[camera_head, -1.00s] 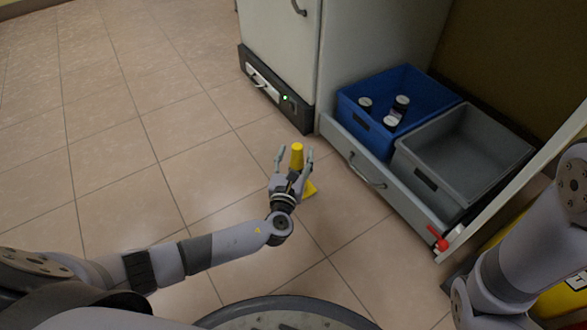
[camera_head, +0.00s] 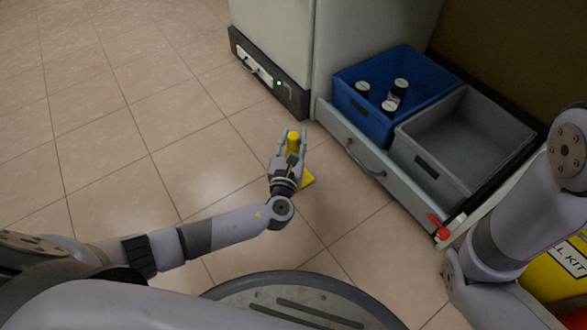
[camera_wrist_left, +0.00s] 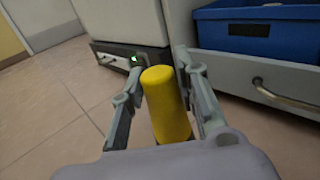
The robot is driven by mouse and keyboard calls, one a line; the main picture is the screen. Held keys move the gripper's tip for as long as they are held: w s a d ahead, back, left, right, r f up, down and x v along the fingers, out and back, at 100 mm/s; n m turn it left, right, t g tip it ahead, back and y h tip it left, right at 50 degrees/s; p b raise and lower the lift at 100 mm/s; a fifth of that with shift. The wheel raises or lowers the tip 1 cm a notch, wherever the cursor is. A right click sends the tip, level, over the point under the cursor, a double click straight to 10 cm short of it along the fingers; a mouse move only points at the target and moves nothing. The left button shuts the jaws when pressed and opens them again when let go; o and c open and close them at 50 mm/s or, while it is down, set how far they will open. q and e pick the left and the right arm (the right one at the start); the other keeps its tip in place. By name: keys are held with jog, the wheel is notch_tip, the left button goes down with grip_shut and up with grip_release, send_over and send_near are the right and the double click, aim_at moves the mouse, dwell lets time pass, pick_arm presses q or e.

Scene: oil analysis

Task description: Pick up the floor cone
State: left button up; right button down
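The yellow floor cone (camera_head: 307,179) stands on the tiled floor in the head view, its top between the fingers of my left gripper (camera_head: 294,134). In the left wrist view the yellow cone (camera_wrist_left: 168,112) fills the space between the two fingers of the left gripper (camera_wrist_left: 158,64). The cone's base is partly hidden behind the gripper in the head view and out of sight in the wrist view. My right arm shows at the right edge, but its gripper is out of view.
An open drawer (camera_head: 350,146) holds a blue crate (camera_head: 350,115) with several bottles (camera_head: 389,107) and an empty grey crate (camera_head: 425,170). A red-handled item (camera_head: 438,228) is at the drawer's corner. A cabinet (camera_head: 270,40) stands behind. The floor to the left is clear.

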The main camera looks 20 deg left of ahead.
pick_arm(q)
grip_shut()
jog(key=shift+r, duration=0.1)
dwell(0.6)
